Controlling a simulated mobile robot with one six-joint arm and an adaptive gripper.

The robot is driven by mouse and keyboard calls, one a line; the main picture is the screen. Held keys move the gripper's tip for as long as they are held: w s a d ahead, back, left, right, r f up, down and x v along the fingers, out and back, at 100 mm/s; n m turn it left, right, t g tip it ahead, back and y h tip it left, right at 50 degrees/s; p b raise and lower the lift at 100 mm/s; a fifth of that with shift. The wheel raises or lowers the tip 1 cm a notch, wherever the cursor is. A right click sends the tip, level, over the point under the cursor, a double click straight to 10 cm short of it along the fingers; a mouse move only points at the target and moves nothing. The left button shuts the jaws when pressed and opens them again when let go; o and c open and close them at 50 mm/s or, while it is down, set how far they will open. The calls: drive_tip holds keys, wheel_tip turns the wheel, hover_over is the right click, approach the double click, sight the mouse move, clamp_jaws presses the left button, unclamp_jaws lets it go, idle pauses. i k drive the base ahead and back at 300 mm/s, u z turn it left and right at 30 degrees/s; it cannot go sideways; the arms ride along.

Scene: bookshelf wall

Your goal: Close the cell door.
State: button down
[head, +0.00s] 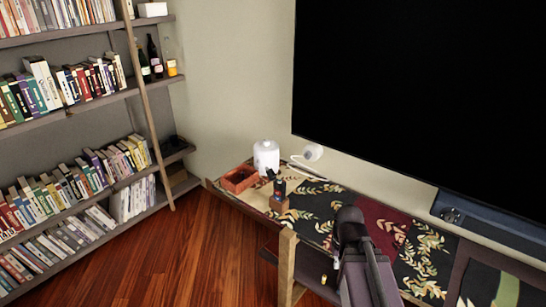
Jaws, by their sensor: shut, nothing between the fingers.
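A pale wooden upright panel (287,268), which looks like the cell door, stands out from the front of the low bench under the screen. It appears swung open, seen nearly edge-on. Right of it is a dark cell opening (312,264), partly hidden by my arm. A small gold-coloured spot (323,279) shows there; I cannot tell what it is. My dark arm rises from the bottom edge, right of the panel. My gripper's fingers cannot be made out; the arm seems to hide them.
On the leaf-patterned bench top (320,199) are a reddish tray (239,179), a white canister (266,156) and a small black object (279,188). A large black screen (420,95) hangs above. Bookshelves (75,190) line the left. The wooden floor (190,255) between is clear.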

sight(270, 172)
drive_tip(key=u, duration=0.05)
drive_tip(key=i, duration=0.85)
